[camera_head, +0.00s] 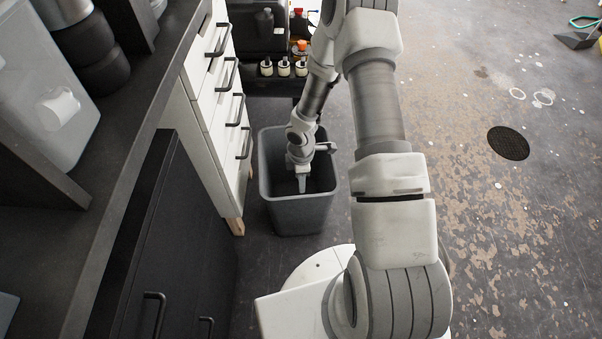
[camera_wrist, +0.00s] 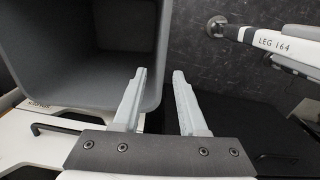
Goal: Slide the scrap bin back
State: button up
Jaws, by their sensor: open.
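The scrap bin (camera_head: 298,215) is a dark grey, open-topped bin standing on the floor beside the white drawers. In the wrist view, its grey wall (camera_wrist: 155,45) and hollow inside fill the upper left. My gripper (camera_head: 301,184) points down over the near part of the bin mouth in the head view. In the wrist view, my gripper (camera_wrist: 159,74) is open, with its left finger over the bin's inside and its right finger beyond the wall's outer edge. Nothing is held. Whether the fingers touch the wall, or how deep they reach, I cannot tell.
White drawers (camera_head: 217,90) with dark handles stand left of the bin, beside a black cabinet (camera_head: 170,220). Bottles and jars (camera_head: 284,67) stand behind it. A white part marked "LEG 164" (camera_wrist: 275,42) shows at the wrist view's right. Worn floor (camera_head: 490,220) lies open to the right.

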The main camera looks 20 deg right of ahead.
aim_at(301, 196)
notch_tip(301, 196, down, 10)
jog(key=b, duration=0.3)
jog(key=shift+f, duration=0.2)
jog(key=shift+c, duration=0.2)
grip_shut()
dwell(1.1)
